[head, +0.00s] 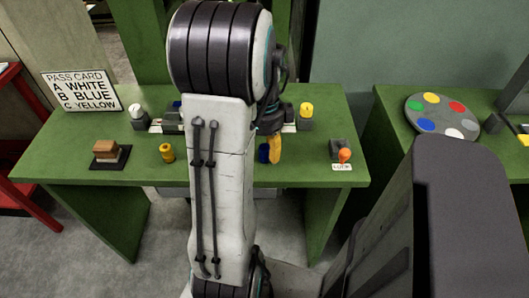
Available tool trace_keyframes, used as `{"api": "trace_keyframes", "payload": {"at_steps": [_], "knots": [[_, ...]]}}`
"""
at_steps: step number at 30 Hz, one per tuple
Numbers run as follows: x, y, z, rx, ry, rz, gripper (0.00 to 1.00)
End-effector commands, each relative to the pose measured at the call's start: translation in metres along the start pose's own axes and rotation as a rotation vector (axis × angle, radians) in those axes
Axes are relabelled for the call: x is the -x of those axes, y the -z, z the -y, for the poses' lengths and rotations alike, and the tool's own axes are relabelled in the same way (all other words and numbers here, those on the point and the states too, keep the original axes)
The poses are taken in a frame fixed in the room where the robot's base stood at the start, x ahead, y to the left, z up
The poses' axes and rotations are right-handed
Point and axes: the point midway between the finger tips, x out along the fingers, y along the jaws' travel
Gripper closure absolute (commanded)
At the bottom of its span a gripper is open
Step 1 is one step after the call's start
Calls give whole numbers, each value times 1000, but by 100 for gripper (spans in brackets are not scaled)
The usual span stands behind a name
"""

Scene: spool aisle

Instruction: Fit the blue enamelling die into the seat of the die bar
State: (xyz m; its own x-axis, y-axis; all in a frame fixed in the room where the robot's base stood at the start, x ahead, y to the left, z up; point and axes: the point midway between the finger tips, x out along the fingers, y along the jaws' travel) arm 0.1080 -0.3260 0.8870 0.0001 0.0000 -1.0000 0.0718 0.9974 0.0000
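The blue enamelling die (263,153) is a small dark blue cylinder at the front middle of the green bench. My gripper (271,150), with a yellow-orange finger, points down right beside it. My arm hides much of the gripper, so I cannot tell whether it is open or shut, or whether it grips the die. The die bar (155,127) is a pale strip near the back of the bench, and my arm covers its middle. A white-topped piece (138,112) stands at its left end and a yellow-topped piece (306,110) at its right. The seat is hidden.
A yellow spool-like piece (167,152) and a brown block on a dark pad (107,151) stand front left. An orange-knobbed lock device (344,155) is front right. A pass card (80,92) reads A white, B blue, C yellow. A color palette (442,116) lies on the right bench.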

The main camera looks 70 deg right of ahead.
Motion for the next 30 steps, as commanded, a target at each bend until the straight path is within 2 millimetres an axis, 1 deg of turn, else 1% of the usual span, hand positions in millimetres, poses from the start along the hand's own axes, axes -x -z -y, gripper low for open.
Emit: {"api": "trace_keyframes", "payload": {"at_steps": [1,2,16,26,30], "knots": [[0,0,0,0,0,0,56],[0,0,0,0,0,0,58],[0,0,0,0,0,0,100],[0,0,0,0,0,0,100],[6,0,0,0,0,0,100]]}}
